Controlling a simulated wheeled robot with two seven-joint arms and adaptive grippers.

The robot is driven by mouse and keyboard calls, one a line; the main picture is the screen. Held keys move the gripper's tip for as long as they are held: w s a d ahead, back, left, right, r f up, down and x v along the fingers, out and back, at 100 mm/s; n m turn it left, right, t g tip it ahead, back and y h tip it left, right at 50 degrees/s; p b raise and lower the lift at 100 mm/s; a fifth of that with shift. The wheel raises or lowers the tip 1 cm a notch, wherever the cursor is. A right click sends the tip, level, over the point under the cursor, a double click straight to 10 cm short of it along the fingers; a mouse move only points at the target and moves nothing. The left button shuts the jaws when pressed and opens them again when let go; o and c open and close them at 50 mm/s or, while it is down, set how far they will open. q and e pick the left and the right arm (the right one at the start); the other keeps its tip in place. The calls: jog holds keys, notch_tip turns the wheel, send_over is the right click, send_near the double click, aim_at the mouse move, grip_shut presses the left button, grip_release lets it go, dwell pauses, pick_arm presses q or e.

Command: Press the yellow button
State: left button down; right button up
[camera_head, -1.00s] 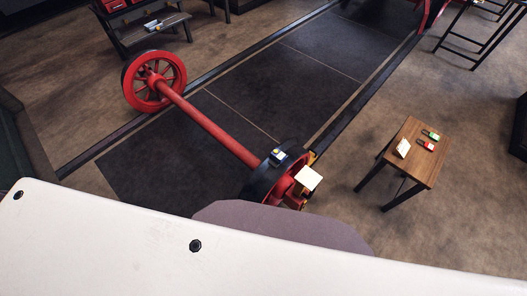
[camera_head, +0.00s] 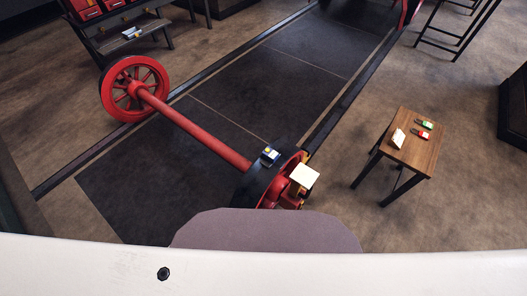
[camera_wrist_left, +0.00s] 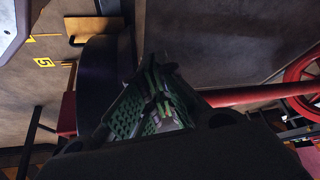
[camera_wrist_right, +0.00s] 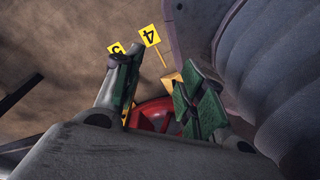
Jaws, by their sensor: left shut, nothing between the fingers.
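A small dark blue and white box with a yellow button (camera_head: 268,151) sits on top of the near wheel (camera_head: 250,181) of a red wheelset in the head view. Neither gripper shows in the head view. My left gripper (camera_wrist_left: 163,100) is shut and empty in the left wrist view, with a dark curved surface beside it and the red axle (camera_wrist_left: 262,94) beyond. My right gripper (camera_wrist_right: 160,88) is open in the right wrist view. Its fingers stand apart with red metal behind them. The button cannot be made out in either wrist view.
A similar small box (camera_head: 131,32) lies on a shelf at the back left. A wooden stool (camera_head: 413,152) with several small items stands at right. Rails (camera_head: 100,150) run along the dark floor plates.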

pick_arm(q)
jog(key=w+d+r+m+t+h+b, duration=0.1)
jog(key=w+d+r+t+b, duration=0.1)
jog(key=w+d+r+b, duration=0.45)
jog(key=w+d+r+t+h+b, duration=0.15)
jog(key=w+r+b, duration=0.4)
jog(key=w, duration=0.75)
pick_arm(e)
jog(key=w+a+r+p, duration=0.1)
jog(key=w+a+r, duration=0.35)
jog(key=w, duration=0.55)
pick_arm(q)
jog(key=d+r+m+t+h+b, duration=0.1)
jog(key=d+r+h+b, duration=0.1)
jog(key=d+r+b, duration=0.3)
jog(key=d+r+m+t+h+b, duration=0.2)
jog(key=d+r+b, duration=0.4)
jog(key=r, duration=0.8)
jog(key=shift+d+m+h, duration=0.2)
jog(key=shift+m+h, duration=0.1)
jog(key=shift+h, duration=0.45)
pick_arm(e)
notch_tip(320, 180, up, 11)
jog(key=w+t+y, duration=0.1)
jog(key=shift+a+r, duration=0.2)
jog(key=shift+a, duration=0.2)
pick_arm(q)
jog(key=shift+w, duration=0.1)
